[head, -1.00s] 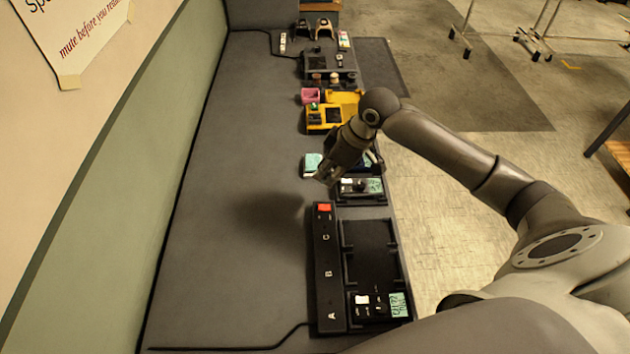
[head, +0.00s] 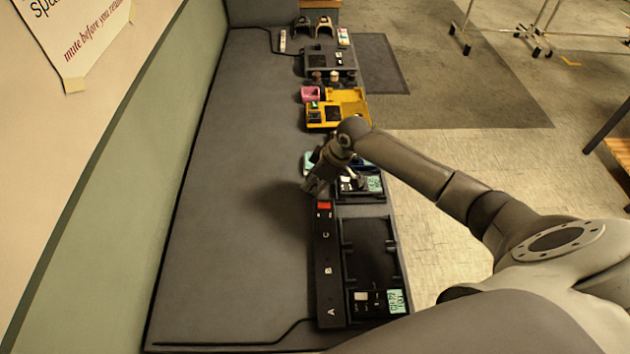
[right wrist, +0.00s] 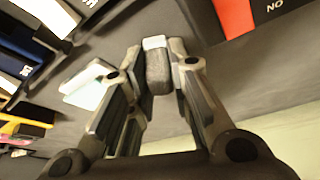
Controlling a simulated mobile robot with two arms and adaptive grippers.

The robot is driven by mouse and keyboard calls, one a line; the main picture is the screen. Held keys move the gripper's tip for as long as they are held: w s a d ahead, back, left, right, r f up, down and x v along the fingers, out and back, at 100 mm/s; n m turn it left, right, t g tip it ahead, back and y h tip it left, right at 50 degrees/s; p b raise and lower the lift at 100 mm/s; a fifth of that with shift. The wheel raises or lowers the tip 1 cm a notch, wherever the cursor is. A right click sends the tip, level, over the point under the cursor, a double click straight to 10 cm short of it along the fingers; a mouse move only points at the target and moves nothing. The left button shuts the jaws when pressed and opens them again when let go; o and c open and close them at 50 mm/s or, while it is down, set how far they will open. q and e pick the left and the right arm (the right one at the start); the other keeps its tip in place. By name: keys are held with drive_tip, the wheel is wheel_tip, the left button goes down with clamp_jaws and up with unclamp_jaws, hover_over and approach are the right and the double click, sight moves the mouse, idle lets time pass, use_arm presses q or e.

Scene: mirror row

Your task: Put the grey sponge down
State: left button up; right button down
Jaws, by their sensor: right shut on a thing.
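The grey sponge (right wrist: 158,74) shows in the right wrist view as a small grey block with a whitish end. My right gripper (right wrist: 160,66) is shut on it, one finger on each side. In the head view my right gripper (head: 313,188) is over the grey bench (head: 225,230), just beyond the red-ended end of the black strip. The sponge cannot be made out there. Whether it touches the bench is unclear. My left gripper is not in view.
A black strip (head: 327,275) marked A, B, C with a red end (head: 323,207) lies beside a black tray (head: 370,250). A teal and white thing (head: 308,160) is partly behind my gripper. A yellow tray (head: 348,103) and pink cup (head: 310,94) stand farther back. The bench's left side is clear.

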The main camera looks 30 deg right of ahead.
drive_tip(key=shift+f, duration=0.1)
drive_tip(key=c, duration=1.6)
unclamp_jaws()
drive_tip(key=b+v, duration=0.1)
drive_tip(key=v, duration=1.1)
drive_tip(key=shift+w, duration=0.1)
